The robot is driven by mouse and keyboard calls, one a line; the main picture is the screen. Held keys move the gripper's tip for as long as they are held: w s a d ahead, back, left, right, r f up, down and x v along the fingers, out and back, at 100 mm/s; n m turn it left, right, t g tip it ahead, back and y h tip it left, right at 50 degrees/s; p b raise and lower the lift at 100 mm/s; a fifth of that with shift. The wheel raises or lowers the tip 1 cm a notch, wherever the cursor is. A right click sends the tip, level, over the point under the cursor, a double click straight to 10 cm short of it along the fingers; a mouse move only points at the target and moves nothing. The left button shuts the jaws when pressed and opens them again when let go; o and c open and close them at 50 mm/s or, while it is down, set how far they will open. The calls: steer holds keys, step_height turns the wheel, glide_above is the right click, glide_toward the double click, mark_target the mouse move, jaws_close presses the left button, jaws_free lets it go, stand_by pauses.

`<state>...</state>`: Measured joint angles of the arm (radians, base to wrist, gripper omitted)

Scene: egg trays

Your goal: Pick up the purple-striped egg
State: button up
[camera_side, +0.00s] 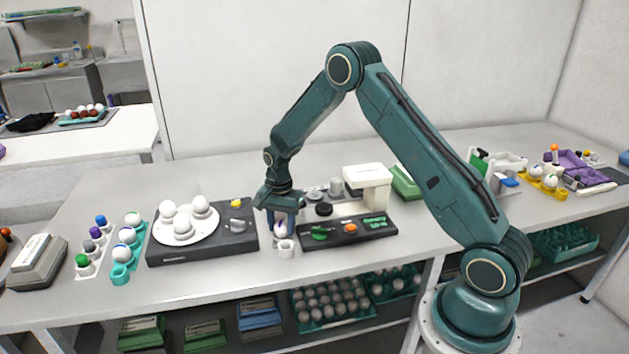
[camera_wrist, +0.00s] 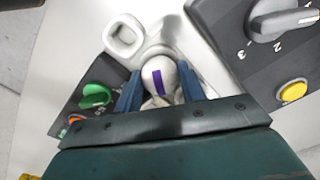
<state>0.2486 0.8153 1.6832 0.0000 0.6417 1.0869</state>
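The purple-striped egg (camera_wrist: 158,82) is white with a short purple band. In the wrist view it lies between the two blue fingers of my gripper (camera_wrist: 159,90), one on each side and very close to it. I cannot tell whether the fingers touch it. In the side view the egg (camera_side: 281,225) shows below my gripper (camera_side: 282,215), which points down at the table's front half. A white holder (camera_wrist: 124,38) with a square empty opening lies beside the egg; it also shows in the side view (camera_side: 286,248). The egg's underside is hidden.
A dark box (camera_side: 205,245) with a white plate of eggs stands at the left. A dark panel (camera_side: 345,241) with green and orange knobs stands close on the right, with a white scale-like device (camera_side: 366,178) behind. Teal egg holders (camera_side: 121,275) stand further left.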

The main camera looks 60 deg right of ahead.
mark_target(281, 221)
stand_by(0.4)
step_height(281, 221, up, 20)
stand_by(0.7)
stand_by(0.5)
steer(key=s+d+f, duration=0.2)
steer(key=d+f, duration=0.3)
steer(key=d, duration=0.2)
steer(key=s+d+f, duration=0.2)
steer(key=d+f, duration=0.4)
steer(key=d, duration=0.2)
steer(key=shift+s, duration=0.4)
steer(key=shift+f, duration=0.1)
steer(key=shift+f, duration=3)
steer(key=shift+f, duration=0.55)
